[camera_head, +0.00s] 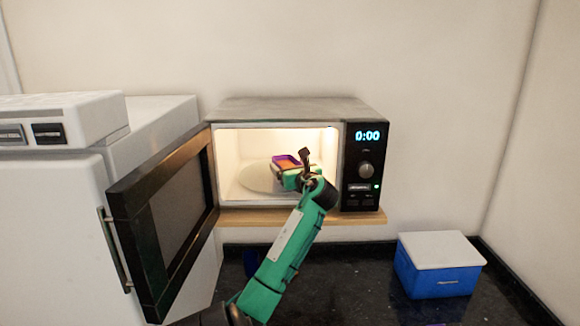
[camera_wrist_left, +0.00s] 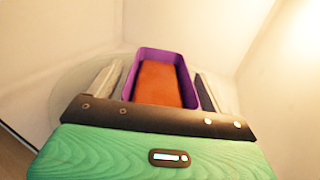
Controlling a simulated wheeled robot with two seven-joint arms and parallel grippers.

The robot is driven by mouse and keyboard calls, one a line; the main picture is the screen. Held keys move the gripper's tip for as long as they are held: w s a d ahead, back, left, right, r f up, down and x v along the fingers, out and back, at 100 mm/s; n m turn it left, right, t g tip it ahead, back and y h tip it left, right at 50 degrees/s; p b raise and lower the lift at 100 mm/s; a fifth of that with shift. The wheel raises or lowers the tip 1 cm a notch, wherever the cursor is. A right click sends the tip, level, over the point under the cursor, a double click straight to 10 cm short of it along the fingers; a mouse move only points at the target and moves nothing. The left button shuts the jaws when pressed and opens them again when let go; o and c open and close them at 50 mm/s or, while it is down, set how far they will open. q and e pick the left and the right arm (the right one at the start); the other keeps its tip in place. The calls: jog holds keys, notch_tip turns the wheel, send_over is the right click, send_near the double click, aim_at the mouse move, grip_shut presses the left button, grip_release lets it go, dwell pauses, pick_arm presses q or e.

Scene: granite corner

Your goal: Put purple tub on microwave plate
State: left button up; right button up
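The purple tub (camera_head: 277,159), with an orange-brown filling, is inside the open microwave (camera_head: 225,140), over the pale round plate (camera_head: 260,178). Whether its base rests fully on the plate is hidden by my gripper. My left gripper (camera_head: 294,166), on a green arm, reaches in through the front. In the left wrist view the purple tub (camera_wrist_left: 181,70) lies between the two fingers of my left gripper (camera_wrist_left: 160,82), with a narrow gap seeming to show on each side. The gripper looks open around it. The plate (camera_wrist_left: 68,85) shows at the left there. My right gripper is out of view.
The microwave door (camera_head: 130,215) hangs open to the left. White appliances (camera_head: 60,200) stand left of it. A blue box with a white lid (camera_head: 440,262) sits on the dark counter (camera_head: 350,290) at the right. The microwave stands on a wooden shelf (camera_head: 350,217).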

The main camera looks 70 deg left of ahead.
pick_arm(q)
jog(key=shift+r, duration=0.2)
jog(key=d+b, duration=0.4)
jog(key=d, duration=0.8)
jog(key=shift+b, duration=0.35)
